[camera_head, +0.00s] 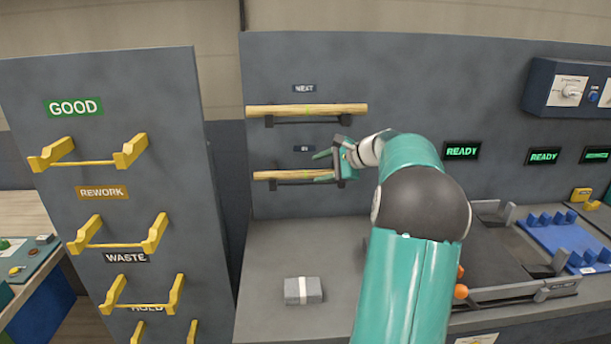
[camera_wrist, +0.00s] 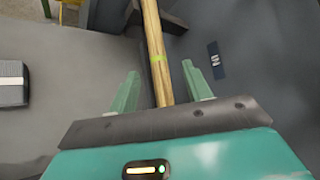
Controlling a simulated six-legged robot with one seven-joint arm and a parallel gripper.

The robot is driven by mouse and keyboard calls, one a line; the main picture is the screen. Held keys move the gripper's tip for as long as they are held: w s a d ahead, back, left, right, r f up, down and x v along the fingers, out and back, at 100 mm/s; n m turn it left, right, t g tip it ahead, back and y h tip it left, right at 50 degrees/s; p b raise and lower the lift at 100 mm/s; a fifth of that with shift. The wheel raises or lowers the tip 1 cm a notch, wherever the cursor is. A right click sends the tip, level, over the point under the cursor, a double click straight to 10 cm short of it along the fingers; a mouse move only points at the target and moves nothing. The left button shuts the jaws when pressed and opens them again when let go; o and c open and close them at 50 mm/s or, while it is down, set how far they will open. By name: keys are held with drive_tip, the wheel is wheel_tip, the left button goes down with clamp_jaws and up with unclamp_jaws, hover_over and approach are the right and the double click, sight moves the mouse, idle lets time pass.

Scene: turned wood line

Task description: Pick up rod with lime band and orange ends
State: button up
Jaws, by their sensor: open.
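A light wooden rod (camera_head: 285,175) lies on the lower wall rest marked IN, its right part behind my gripper (camera_head: 323,166). In the wrist view a wooden rod (camera_wrist: 153,40) with a lime band runs between the two green fingers of my gripper (camera_wrist: 165,92). The fingers are open, one on each side of the rod, with a gap on both sides. Neither end colour can be made out there.
A grey block with a white band (camera_head: 303,290) lies on the grey bench. Two orange round pieces (camera_head: 461,291) show beside my arm, near a dark tray. Yellow brackets (camera_head: 87,151) stick out from the left panel. A blue fixture (camera_head: 565,240) stands at right.

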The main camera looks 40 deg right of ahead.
sight(306, 173)
drive_tip(key=x, duration=0.5)
drive_tip(key=shift+a+f, duration=0.1)
drive_tip(key=shift+a, duration=0.05)
drive_tip(key=shift+c, duration=0.4)
clamp_jaws()
